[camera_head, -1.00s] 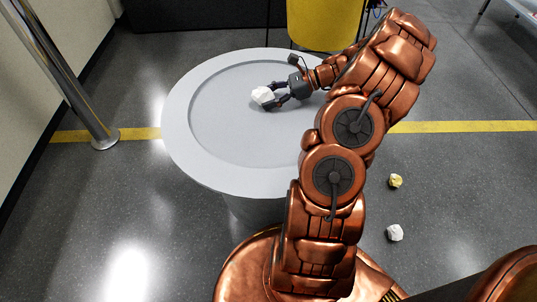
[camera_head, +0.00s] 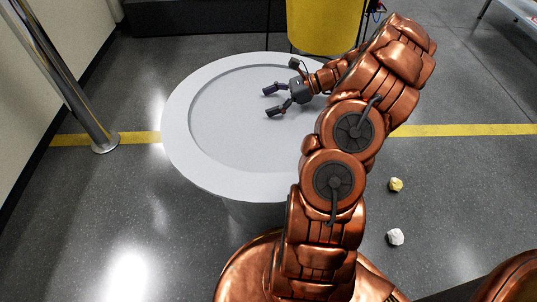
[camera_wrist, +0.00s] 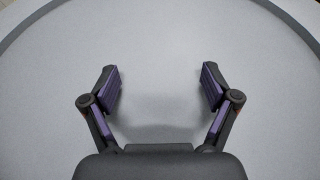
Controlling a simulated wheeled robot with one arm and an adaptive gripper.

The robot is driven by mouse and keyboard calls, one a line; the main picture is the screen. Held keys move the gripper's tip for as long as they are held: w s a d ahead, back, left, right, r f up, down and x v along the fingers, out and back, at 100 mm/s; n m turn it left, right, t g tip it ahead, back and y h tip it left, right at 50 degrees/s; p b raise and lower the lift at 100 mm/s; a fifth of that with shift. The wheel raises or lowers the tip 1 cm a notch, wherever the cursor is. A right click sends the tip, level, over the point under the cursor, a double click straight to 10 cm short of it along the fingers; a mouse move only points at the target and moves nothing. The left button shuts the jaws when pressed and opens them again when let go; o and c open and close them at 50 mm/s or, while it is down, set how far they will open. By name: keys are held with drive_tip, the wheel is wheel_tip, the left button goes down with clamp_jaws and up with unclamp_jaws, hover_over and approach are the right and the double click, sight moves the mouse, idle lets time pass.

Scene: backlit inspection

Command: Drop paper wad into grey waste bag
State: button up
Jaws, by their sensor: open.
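My gripper (camera_head: 271,102) is open and empty above the right part of a round, light grey drum-like thing, which may be the grey waste bag (camera_head: 180,145). It has a wide pale rim and a grey inner disc, and I cannot tell its depth. In the wrist view, the two fingers of my gripper (camera_wrist: 162,75) stand wide apart over this plain grey inner area (camera_wrist: 160,35). No paper wad shows between the fingers or on the grey area. A white paper wad (camera_head: 395,237) and a yellowish one (camera_head: 396,185) lie on the floor to the right.
A metal post (camera_head: 82,100) stands at the left near the wall. A yellow bin (camera_head: 322,25) stands behind the round grey thing. A yellow line (camera_head: 460,128) crosses the dark floor, which is mostly free at right.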

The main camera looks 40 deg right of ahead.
drive_tip(key=v, duration=1.1)
drive_tip(key=shift+s+d, duration=0.15)
drive_tip(key=shift+d, duration=0.2)
drive_tip(key=shift+r, duration=0.1)
drive_tip(key=s+a+r+n+g+h+p, duration=0.1)
drive_tip(key=a+r+n+g+p, duration=0.45)
drive_tip(key=a+r, duration=0.7)
drive_tip(key=s+a+r+n+g+h+p, duration=0.1)
drive_tip(key=a+r+n+g+p, duration=0.2)
drive_tip(key=a+r+n+p, duration=0.9)
drive_tip(key=s+a+r+n+h+p, duration=0.3)
drive_tip(key=s+r+p, duration=0.4)
drive_tip(key=s, duration=0.3)
drive_tip(key=s+a+r+n+h+p, duration=0.3)
drive_tip(key=s+a+r+h+p, duration=0.2)
drive_tip(key=s+a+r+p, duration=0.2)
drive_tip(key=s+p, duration=0.2)
drive_tip(key=s, duration=0.1)
drive_tip(key=shift+g+h+p, duration=0.3)
drive_tip(key=shift+g+h, duration=0.05)
drive_tip(key=shift+h, duration=0.05)
drive_tip(key=shift+s+d+r+n, duration=0.15)
drive_tip(key=shift+s+n, duration=0.3)
drive_tip(key=shift+n, duration=0.1)
